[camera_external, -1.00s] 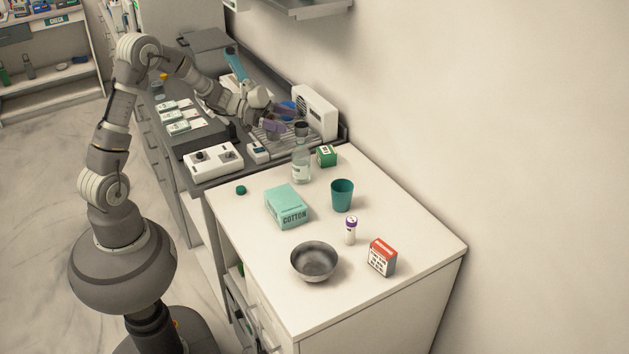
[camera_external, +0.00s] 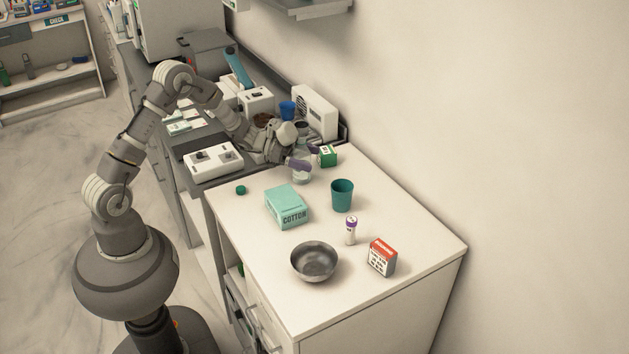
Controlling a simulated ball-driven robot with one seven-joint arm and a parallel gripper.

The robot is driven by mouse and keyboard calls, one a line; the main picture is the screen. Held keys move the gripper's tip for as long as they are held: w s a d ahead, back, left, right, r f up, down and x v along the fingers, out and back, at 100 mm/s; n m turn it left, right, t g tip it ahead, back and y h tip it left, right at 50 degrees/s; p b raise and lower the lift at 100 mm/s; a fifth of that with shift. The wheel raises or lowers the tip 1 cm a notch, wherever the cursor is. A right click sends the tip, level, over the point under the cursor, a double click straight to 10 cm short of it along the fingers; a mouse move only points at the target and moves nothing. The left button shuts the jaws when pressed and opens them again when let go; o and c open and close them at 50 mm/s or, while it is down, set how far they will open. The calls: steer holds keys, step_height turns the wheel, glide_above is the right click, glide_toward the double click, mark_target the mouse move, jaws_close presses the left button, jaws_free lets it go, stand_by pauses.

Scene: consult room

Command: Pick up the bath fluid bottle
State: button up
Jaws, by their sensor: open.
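A clear bottle (camera_external: 301,179), which looks like the bath fluid bottle, stands upright near the back left of the white counter. Its upper part is hidden behind my gripper. My gripper (camera_external: 306,158) has purple fingertips, one in front of the bottle's upper part and one behind it to the right. The gripper is open. I cannot tell whether a fingertip touches the bottle.
A small green box (camera_external: 328,156) stands just right of the bottle. A teal cotton box (camera_external: 287,207), a teal cup (camera_external: 342,194) and a green cap (camera_external: 241,190) are nearby. A metal bowl (camera_external: 314,261), a purple-capped vial (camera_external: 351,230) and a red-white box (camera_external: 381,257) stand nearer the front.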

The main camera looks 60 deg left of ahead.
mark_target(298, 146)
steer(key=shift+a+r, duration=0.1)
steer(key=shift+r, duration=0.1)
steer(key=c, duration=1.4)
steer(key=shift+r+p, duration=0.95)
steer(key=shift+r, duration=0.45)
steer(key=s+r+p, duration=0.2)
steer(key=s+p, duration=0.1)
steer(key=s, duration=1.3)
steer(key=shift+a+p, duration=0.25)
steer(key=shift+p, duration=0.15)
